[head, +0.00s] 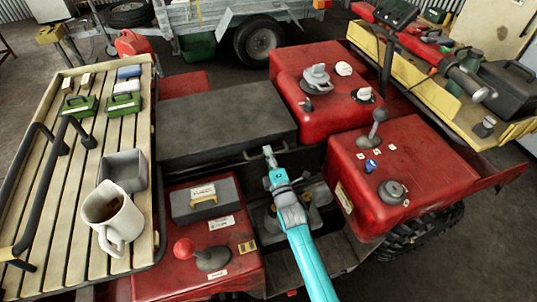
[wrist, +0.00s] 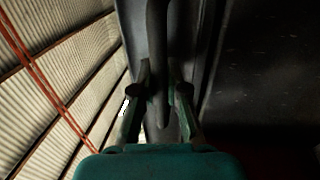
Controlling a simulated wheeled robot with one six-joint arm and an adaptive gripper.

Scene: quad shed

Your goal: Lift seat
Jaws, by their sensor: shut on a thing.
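The seat (head: 225,115) is a dark grey slab between the red body panels in the head view. My gripper (head: 269,155) is at its front edge, on the right-hand part. In the wrist view, my gripper (wrist: 160,108) is shut on the seat handle (wrist: 158,55), a dark bar running between the two fingers. A dark surface, probably the seat (wrist: 265,75), fills the right side there. The part of the handle between the fingertips is mostly hidden in the head view. I cannot tell whether the seat is tilted.
A slatted rack (head: 75,180) with a white mug (head: 117,218) and grey bin (head: 122,168) is on the left. A red-knobbed lever (head: 184,250) and grey box (head: 205,199) sit near my arm. A grey lever (head: 376,122) stands on the right red panel.

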